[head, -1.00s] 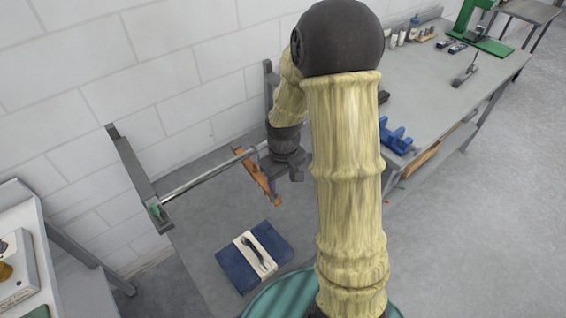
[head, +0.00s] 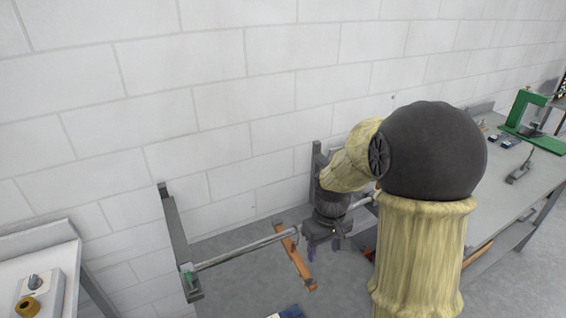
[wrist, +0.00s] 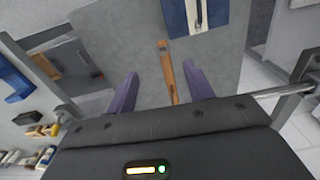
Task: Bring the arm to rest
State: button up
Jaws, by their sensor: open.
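My arm reaches across the right half of the head view, with my gripper (head: 322,245) low beside a metal rail. In the wrist view my gripper (wrist: 160,86) has its two purple fingers wide apart, with nothing held between them. A narrow orange-brown wooden piece (head: 296,262) hangs by the rail, just left of my gripper in the head view. In the wrist view the wooden piece (wrist: 167,72) shows in the gap between the fingers; I cannot tell how far off it is.
The metal rail (head: 240,248) runs between dark uprights against a white block wall (head: 200,110). A blue folded item with a pale band (wrist: 195,14) lies on the grey bench top. A long bench with a green frame (head: 522,112) stands right; a white cabinet (head: 45,262) stands left.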

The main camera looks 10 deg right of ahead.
jog(key=s+a+m+t, duration=0.2)
jog(key=s+a+m, duration=0.1)
jog(key=s, duration=0.7)
jog(key=shift+a+r, duration=0.25)
jog(key=shift+r, duration=0.05)
dwell(2.1)
